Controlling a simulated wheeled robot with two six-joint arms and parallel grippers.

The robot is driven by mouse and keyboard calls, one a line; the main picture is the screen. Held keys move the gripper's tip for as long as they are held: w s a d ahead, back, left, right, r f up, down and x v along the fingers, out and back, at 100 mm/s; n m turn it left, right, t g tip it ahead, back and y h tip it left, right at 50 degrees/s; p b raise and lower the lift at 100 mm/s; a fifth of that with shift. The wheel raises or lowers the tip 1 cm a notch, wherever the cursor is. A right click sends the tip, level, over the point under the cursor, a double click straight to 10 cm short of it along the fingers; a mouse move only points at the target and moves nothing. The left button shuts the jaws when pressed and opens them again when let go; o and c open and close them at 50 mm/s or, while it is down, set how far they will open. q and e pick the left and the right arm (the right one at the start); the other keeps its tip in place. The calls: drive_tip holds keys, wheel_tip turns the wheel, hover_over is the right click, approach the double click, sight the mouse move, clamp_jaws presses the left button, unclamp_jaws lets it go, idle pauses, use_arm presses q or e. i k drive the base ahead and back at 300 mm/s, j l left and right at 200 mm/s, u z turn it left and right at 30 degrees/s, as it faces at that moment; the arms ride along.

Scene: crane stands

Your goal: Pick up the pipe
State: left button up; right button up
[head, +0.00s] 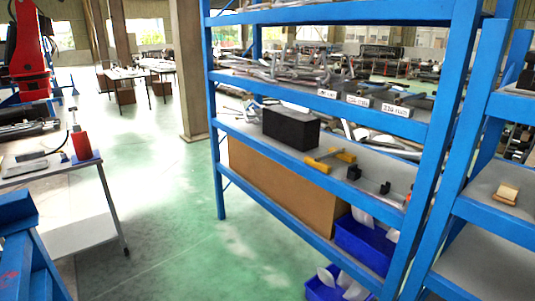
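Several grey metal pipes and bars (285,70) lie in a loose pile on an upper shelf of the blue rack (216,120). More long silvery pieces lie on the shelf below, partly hidden behind a black box (290,127). I cannot tell which of these is the pipe of the task. A yellow-ended tool (330,160) lies in front of the black box, near the shelf's front edge. Neither of my grippers shows in the head view.
A workbench (105,190) with a red object (81,146) stands at the left. A red machine (28,55) rises behind it. Blue bins (362,243) sit low in the rack. A second blue rack (480,215) stands at the right. The green floor (175,220) between bench and rack is clear.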

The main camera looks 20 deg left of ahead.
sight(342, 149)
drive_tip(key=u, duration=0.15)
drive_tip(key=z, duration=1.75)
drive_tip(key=u, duration=1.75)
drive_tip(key=i+j+z, duration=0.15)
drive_tip(key=i+j, duration=1.15)
drive_tip(key=j, duration=0.15)
